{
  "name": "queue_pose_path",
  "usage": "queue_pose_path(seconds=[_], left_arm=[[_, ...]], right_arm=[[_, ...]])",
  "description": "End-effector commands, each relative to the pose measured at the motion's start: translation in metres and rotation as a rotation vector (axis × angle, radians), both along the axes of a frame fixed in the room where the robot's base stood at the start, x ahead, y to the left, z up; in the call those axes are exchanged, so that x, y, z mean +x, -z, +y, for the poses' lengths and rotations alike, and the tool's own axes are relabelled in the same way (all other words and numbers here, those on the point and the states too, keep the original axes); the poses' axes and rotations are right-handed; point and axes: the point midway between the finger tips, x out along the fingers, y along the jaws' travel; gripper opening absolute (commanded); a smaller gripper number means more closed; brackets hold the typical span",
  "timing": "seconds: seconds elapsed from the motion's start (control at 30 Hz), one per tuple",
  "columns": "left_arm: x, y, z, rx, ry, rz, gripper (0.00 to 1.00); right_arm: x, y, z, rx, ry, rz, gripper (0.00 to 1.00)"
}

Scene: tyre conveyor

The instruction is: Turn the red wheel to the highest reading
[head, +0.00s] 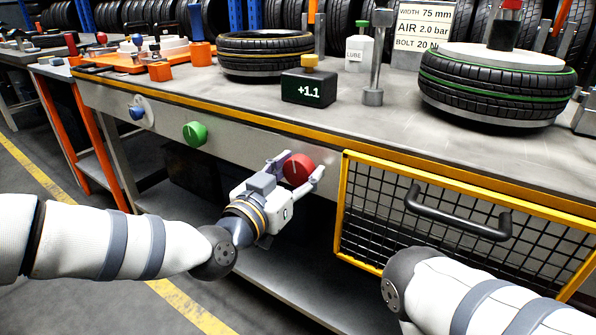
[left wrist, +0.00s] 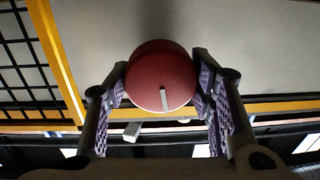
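The red wheel (head: 298,169) is a round knob on the bench's front panel. It also shows in the left wrist view (left wrist: 150,75), with a white pointer mark near its lower edge. My left gripper (head: 297,172) has one finger on each side of the wheel. In the left wrist view its purple pads (left wrist: 160,85) lie against the wheel's rim on both sides. A black display box (head: 308,88) with a yellow knob stands on the bench above and reads +1.1. My right gripper is out of view; only part of that arm shows at lower right.
A green knob (head: 195,133) and a blue knob (head: 137,112) sit further left on the panel. A yellow-framed mesh drawer (head: 440,225) with a black handle is to the right. Tyres (head: 497,88), a LUBE bottle (head: 358,50) and a sign (head: 422,28) stand on the bench.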

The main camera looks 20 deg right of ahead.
Motion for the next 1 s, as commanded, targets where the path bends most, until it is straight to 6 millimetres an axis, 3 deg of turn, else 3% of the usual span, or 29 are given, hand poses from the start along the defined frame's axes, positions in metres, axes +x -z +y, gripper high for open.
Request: queue_pose_path(seconds=[0.03, 0.1, 0.47, 1.0], left_arm=[[-0.0001, -0.0001, 0.0001, 0.000, 0.000, 0.000, 0.30], [-0.0001, 0.0000, 0.0001, 0.000, 0.000, 0.000, 0.21], [0.0000, 0.0005, 0.0003, -0.037, 0.000, 0.047, 0.21], [0.0008, 0.0016, 0.0010, -0.290, -0.001, 0.373, 0.21]], right_arm=[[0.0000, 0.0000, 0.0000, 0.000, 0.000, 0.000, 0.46], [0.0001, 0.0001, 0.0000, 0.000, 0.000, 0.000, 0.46], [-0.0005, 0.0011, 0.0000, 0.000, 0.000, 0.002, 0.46], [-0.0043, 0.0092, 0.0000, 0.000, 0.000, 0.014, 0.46]])
